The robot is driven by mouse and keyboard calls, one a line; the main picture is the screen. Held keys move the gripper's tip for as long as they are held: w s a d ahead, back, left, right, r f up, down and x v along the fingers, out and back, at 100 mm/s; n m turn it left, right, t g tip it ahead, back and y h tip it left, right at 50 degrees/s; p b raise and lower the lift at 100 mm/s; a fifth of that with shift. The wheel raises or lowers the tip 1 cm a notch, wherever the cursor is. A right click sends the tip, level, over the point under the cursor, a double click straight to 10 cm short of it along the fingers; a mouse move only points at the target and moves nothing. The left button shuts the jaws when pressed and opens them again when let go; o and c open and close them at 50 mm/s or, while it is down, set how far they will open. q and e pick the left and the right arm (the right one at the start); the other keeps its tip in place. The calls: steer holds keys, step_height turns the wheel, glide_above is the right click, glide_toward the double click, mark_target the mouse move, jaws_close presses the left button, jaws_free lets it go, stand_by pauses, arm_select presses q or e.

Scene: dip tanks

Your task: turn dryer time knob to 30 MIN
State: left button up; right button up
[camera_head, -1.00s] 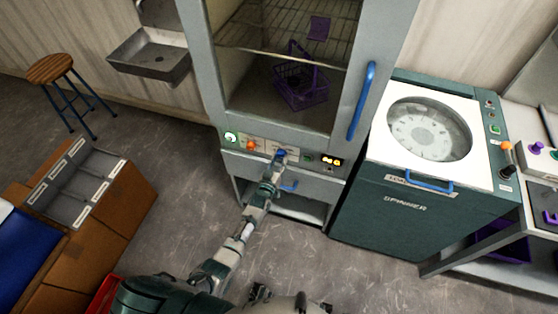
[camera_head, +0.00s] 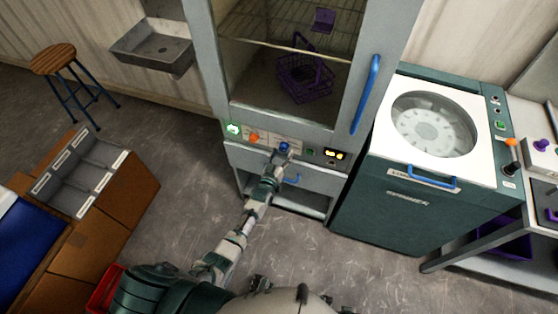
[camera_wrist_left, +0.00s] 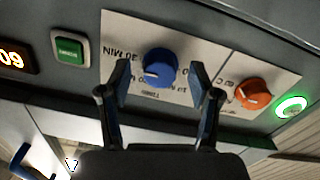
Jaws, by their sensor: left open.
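The dryer (camera_head: 222,75) is a grey cabinet with a glass door and a control strip below it. Its blue time knob (camera_head: 284,147) sits on a white label plate; it also shows in the left wrist view (camera_wrist_left: 160,66). There a "30 MIN" marking (camera_wrist_left: 117,53) is beside the knob's left side, and a white mark is on the knob's lower left. My left gripper (camera_head: 281,156) is at the knob. In the wrist view its open fingers (camera_wrist_left: 162,88) are on either side of the knob's near edge, with gaps visible. My right gripper is not in view.
An orange knob (camera_wrist_left: 253,94), a lit green button (camera_wrist_left: 291,106), a green switch (camera_wrist_left: 70,50) and a display (camera_wrist_left: 14,60) share the strip. The dryer's blue door handle (camera_head: 365,95) is above right. A spinner (camera_head: 385,215) stands right of the dryer.

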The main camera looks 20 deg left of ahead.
arm_select(q)
steer(key=s, duration=1.1)
steer(key=shift+s+a+f, duration=0.15)
steer(key=shift+s+a, duration=0.15)
steer(key=shift+a, duration=0.1)
steer(key=s+f+m+g, duration=0.2)
steer(key=s+f+g, duration=0.8)
steer(key=f, duration=0.8)
steer(key=s+f+g, duration=0.2)
steer(key=s+f, duration=0.2)
steer(key=s, duration=0.5)
steer(key=s+a+f+m+g, duration=0.1)
steer(key=s+f, duration=0.3)
steer(key=s, duration=0.5)
steer(key=s+a+f+m+g+y, duration=0.1)
steer(key=s+f+g, duration=0.2)
steer(key=s+f, duration=0.2)
steer(key=s, duration=0.3)
steer(key=shift+s, duration=0.4)
